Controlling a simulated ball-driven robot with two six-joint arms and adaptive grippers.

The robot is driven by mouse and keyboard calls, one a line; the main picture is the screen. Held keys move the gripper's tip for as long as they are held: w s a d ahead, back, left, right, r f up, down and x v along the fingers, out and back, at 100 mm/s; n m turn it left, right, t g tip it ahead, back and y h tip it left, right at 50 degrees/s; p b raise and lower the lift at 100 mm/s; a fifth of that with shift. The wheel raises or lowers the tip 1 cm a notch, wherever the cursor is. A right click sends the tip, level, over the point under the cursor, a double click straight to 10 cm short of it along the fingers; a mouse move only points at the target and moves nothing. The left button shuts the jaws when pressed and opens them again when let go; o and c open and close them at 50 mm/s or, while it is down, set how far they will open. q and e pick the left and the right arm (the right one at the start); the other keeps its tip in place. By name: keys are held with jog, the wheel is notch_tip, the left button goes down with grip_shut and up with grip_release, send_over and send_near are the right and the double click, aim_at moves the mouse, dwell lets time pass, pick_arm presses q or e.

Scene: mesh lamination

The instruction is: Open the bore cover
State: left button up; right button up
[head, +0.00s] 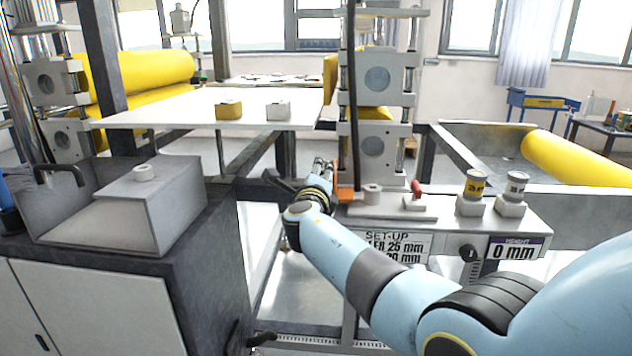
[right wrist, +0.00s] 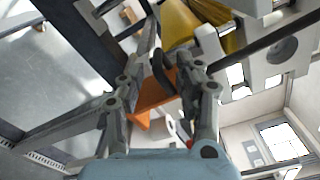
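My right gripper (head: 322,170) reaches in to the left end of the set-up ledge, beside the near roller stand. In the right wrist view its two fingers (right wrist: 157,52) are spread with a gap between them. An orange plate (right wrist: 150,97), perhaps the bore cover, shows between and behind the fingers; whether they touch it I cannot tell. In the head view the orange part (head: 347,194) is a small piece at the ledge's left end, partly hidden by the gripper. No bore opening can be made out. My left gripper does not show.
A white table (head: 180,112) with two small blocks lies behind. A grey cabinet (head: 90,300) stands left.

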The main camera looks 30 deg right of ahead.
jog(key=v, duration=0.5)
dwell(0.3)
